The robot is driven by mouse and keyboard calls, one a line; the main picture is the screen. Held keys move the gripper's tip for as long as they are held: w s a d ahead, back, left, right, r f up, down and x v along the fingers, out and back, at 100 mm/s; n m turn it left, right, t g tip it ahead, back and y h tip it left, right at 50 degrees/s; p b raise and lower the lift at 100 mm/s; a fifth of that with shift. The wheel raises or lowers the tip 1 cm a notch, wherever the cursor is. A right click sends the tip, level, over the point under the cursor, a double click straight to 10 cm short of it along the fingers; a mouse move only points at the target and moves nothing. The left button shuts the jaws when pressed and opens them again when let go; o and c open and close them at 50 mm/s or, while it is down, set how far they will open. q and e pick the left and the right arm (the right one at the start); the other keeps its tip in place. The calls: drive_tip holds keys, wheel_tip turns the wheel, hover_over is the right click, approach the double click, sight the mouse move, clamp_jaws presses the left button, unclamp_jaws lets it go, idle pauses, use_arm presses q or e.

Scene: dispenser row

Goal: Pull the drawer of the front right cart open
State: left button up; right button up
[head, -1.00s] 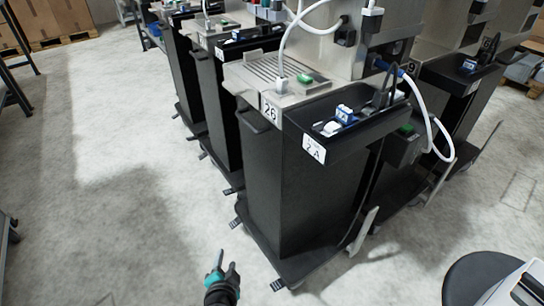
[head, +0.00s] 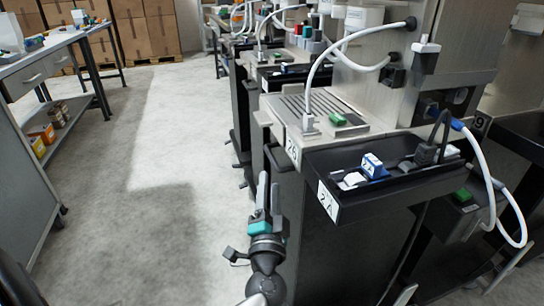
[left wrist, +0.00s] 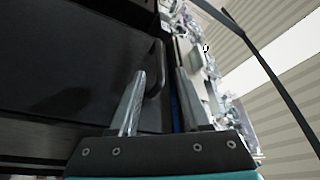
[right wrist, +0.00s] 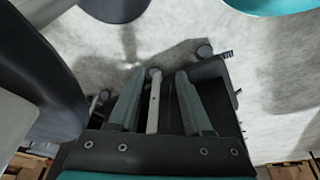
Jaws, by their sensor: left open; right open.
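The front right cart (head: 335,245) is a dark cabinet with a steel top, marked 26 and 2A, at the right of the head view. Its drawer (left wrist: 75,60) shows as a dark panel in the left wrist view, with a curved black handle (left wrist: 156,68) at its edge. My left gripper (head: 268,190) is upright, open and empty beside the cart's left face. In the left wrist view the handle appears between its fingertips (left wrist: 160,82); contact cannot be told. My right gripper (right wrist: 154,85) is open, pointing toward the floor and a cart base. It is outside the head view.
A black tray (head: 395,175) with plugs juts from the cart's front. White hoses (head: 490,175) hang at the right. More carts (head: 285,68) stand behind. A workbench (head: 45,70) is at the left, with clear floor (head: 150,170) between.

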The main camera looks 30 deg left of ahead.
sight(271, 155)
use_arm(q)
drive_tip(key=x, duration=0.9)
drive_tip(key=shift+w+a, duration=0.1)
drive_tip(key=shift+w, duration=0.3)
clamp_jaws()
idle(1.0)
